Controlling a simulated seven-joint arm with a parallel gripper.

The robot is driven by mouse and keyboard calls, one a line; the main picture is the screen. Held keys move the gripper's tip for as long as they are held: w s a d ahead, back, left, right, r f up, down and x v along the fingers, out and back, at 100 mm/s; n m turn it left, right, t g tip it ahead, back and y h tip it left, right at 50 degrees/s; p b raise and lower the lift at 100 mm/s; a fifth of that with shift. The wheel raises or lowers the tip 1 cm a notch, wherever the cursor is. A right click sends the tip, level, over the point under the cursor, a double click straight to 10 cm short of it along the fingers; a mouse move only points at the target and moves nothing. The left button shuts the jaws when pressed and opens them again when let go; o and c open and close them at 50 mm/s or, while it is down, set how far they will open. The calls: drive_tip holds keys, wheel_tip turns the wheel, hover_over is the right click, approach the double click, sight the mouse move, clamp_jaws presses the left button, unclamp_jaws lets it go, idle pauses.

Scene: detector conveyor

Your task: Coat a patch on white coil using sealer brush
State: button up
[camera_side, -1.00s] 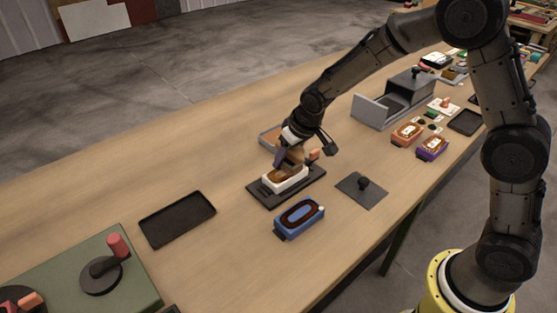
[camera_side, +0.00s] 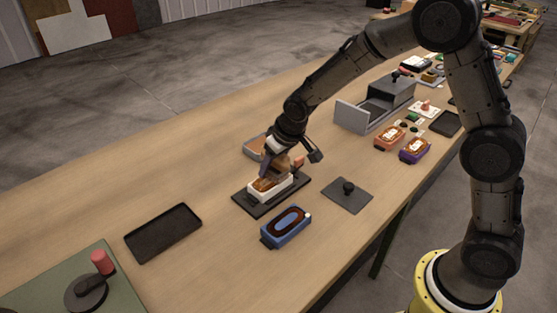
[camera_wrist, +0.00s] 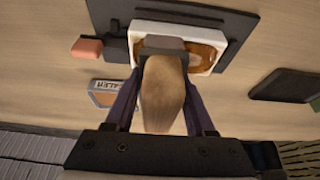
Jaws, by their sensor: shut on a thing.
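The white coil (camera_side: 284,187) is a white block with a brown-amber top, lying on a dark base plate (camera_side: 242,197). In the wrist view the coil (camera_wrist: 217,40) shows a white rim around a glossy amber area. My gripper (camera_wrist: 160,100) is shut on the sealer brush (camera_wrist: 162,98), which has a thick wooden handle. The brush's dark head lies over the coil's amber area and seems to touch it, though the contact itself is hidden. In the side view my gripper (camera_side: 276,163) is directly above the coil.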

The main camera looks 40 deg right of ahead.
drive_tip(key=shift+a, duration=3.85)
drive_tip(key=shift+d, duration=6.15)
wheel_tip(320, 180, up, 8)
drive_tip(key=shift+a+r, duration=0.15)
